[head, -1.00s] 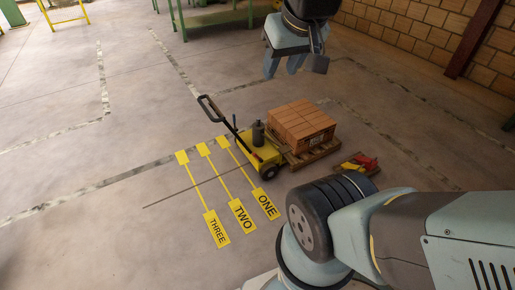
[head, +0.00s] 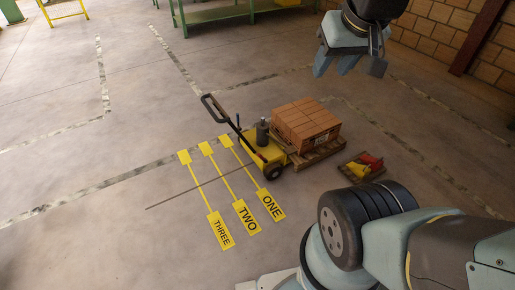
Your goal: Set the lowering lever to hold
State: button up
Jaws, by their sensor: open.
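A yellow pallet truck (head: 262,150) stands on the floor near the middle of the head view. Its dark tow handle (head: 218,112) leans up to the left. A grey cylinder (head: 262,131) stands on its body. A thin dark upright piece (head: 238,122) beside the handle may be the lowering lever; its setting is too small to tell. My gripper (head: 347,68) hangs at the upper right, open and empty, pointing down. In the picture it is above and to the right of the truck, touching nothing.
A wooden pallet (head: 318,154) with stacked bricks (head: 306,122) sits at the truck's right. A small tray (head: 361,168) with red and yellow items lies further right. Yellow floor markers THREE (head: 221,230), TWO (head: 245,217) and ONE (head: 271,205) lie in front. Floor at left is clear.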

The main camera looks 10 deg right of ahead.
aim_at(265, 160)
jog(key=z, duration=0.05)
jog(key=i, duration=1)
jog(key=u, duration=0.1)
